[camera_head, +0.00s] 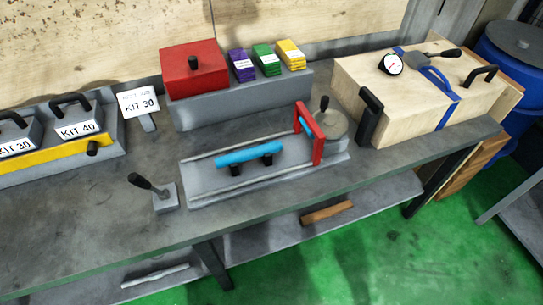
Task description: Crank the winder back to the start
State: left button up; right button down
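The winder appears to be the round grey drum (335,127) at the right end of a long grey base plate (215,186). A black upright crank knob (324,104) stands on the drum's far left side. A red upright frame (318,146) stands beside the drum, on its left. A blue bar (250,154) on black feet sits between two rails on the plate, left of and apart from the red frame. Neither of my grippers is in view.
A small grey block with a tilted black lever (143,183) stands front left. A red box (194,70) and coloured packs (266,60) sit behind. A wooden case (416,105) with a dial gauge (390,64) stands right. Kit boxes (75,119) are left. The front tabletop is clear.

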aim_at(334, 124)
jog(key=i+l, duration=0.15)
jog(key=l, duration=0.25)
jog(key=i+l, duration=0.15)
jog(key=l, duration=0.25)
jog(key=i+l, duration=0.15)
jog(key=l, duration=0.25)
jog(key=j+u, duration=0.05)
